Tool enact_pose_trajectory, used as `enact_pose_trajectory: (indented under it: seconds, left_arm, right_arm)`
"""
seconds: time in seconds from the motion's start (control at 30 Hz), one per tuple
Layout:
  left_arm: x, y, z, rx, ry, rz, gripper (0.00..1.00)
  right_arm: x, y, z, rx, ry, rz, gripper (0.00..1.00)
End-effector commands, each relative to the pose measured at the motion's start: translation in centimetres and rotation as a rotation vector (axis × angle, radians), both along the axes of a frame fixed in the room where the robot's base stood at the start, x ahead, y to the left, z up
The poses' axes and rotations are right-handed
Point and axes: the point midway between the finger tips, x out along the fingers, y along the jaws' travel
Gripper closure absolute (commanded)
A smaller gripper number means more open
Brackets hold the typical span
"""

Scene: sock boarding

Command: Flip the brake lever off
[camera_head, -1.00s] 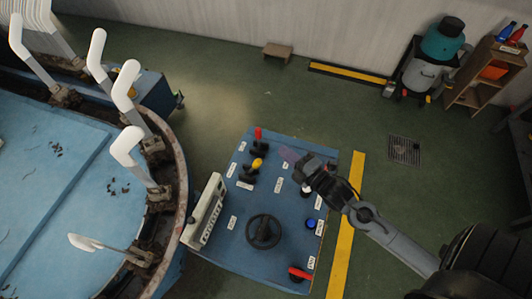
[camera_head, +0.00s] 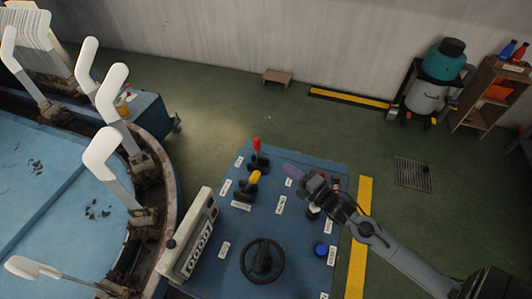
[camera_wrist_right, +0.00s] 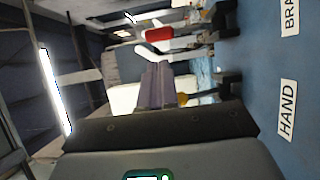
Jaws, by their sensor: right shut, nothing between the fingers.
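The red-handled lever (camera_head: 256,144) stands at the far end of the blue control panel (camera_head: 300,230). It also shows in the right wrist view (camera_wrist_right: 158,34), level with a label partly reading "BRA". A yellow-knobbed lever (camera_head: 254,178) stands just in front of it; its yellow knob (camera_wrist_right: 190,97) is partly hidden behind my fingers in the wrist view, level with a "HAND" label (camera_wrist_right: 287,108). My right gripper (camera_head: 292,170) is shut and empty, its purple fingers to the right of both levers and apart from them. My left gripper is not in view.
A black handwheel (camera_head: 262,261), a blue button (camera_head: 320,249) and a tilted white display box (camera_head: 188,238) are on the panel. The round machine with white foot forms (camera_head: 100,150) stands at left.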

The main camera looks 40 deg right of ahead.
Motion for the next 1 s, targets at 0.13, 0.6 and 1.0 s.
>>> enact_pose_trajectory:
  seconds: [0.13, 0.6, 1.0]
  left_arm:
    - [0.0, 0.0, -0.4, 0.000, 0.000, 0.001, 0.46]
    - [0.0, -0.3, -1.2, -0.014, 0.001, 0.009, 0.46]
    - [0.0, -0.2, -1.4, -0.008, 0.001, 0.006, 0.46]
  right_arm:
    - [2.7, 0.2, 0.1, 0.000, -0.004, 0.000, 1.00]
    - [9.7, 0.7, -0.1, 0.001, -0.001, 0.000, 1.00]
    - [11.2, 0.8, -0.1, 0.000, 0.001, 0.000, 1.00]
